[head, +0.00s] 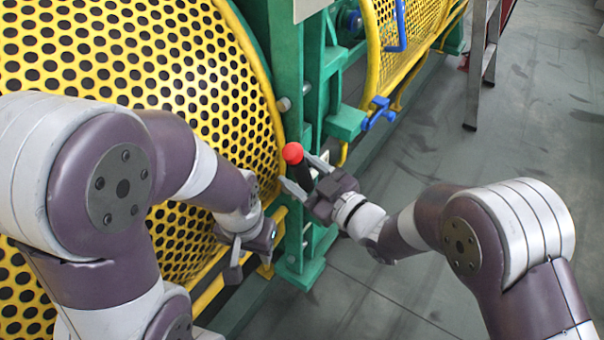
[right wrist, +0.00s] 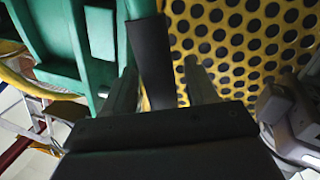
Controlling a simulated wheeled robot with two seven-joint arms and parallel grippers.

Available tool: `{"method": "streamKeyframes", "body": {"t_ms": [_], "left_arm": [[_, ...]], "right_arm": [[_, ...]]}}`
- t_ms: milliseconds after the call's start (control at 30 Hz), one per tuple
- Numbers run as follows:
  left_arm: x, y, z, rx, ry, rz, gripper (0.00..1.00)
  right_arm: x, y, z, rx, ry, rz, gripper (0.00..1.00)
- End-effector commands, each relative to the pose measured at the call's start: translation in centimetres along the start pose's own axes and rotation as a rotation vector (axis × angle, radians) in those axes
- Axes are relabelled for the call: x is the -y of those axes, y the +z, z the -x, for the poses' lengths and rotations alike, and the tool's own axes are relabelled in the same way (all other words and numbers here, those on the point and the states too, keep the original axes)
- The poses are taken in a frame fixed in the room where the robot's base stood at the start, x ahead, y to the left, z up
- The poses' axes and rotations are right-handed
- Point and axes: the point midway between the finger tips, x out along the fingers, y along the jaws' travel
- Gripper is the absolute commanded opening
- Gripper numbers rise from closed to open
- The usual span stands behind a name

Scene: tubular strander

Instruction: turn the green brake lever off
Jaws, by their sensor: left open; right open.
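The brake lever shows a red knob (head: 293,153) on a dark handle and stands in front of the green frame post. Its lower part is hidden behind my right gripper. My right gripper (head: 303,177) is open, with one finger on each side of the dark handle. In the right wrist view the dark handle (right wrist: 150,60) rises between the two fingers, nearer the left one; I cannot tell whether they touch. My left gripper (head: 240,268) is open and empty, low in front of the yellow guard, left of the lever.
A yellow perforated guard (head: 200,70) fills the left side. The green frame post (head: 286,60) stands behind the lever. A blue clamp handle (head: 379,113) sits on another yellow guard farther back. A grey ladder leg (head: 475,80) stands at upper right. The grey floor (head: 400,300) is open.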

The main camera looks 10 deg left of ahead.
Motion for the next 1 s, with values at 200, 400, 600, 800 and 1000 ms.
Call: {"method": "streamKeyframes", "body": {"t_ms": [200, 400, 600, 800, 1000], "left_arm": [[0.0, 0.0, 0.0, 0.000, 0.000, 0.000, 0.43], [0.0, 0.0, 0.0, 0.000, 0.000, 0.000, 0.43], [0.0, 0.0, 0.3, 0.000, 0.000, 0.000, 0.43], [0.0, -0.2, 1.9, 0.000, 0.000, 0.000, 0.43], [0.0, -0.5, 4.5, 0.000, 0.000, 0.000, 0.43]], "right_arm": [[0.0, 0.0, 0.0, 0.000, 0.001, 0.000, 0.57], [0.0, 0.0, 0.0, 0.000, 0.001, 0.000, 0.00], [-0.4, -0.1, -0.1, 0.002, 0.001, -0.010, 0.00], [-2.7, -0.4, -0.4, 0.016, 0.000, -0.081, 0.00], [-6.6, -0.1, -1.2, 0.044, -0.008, -0.221, 0.00]]}}
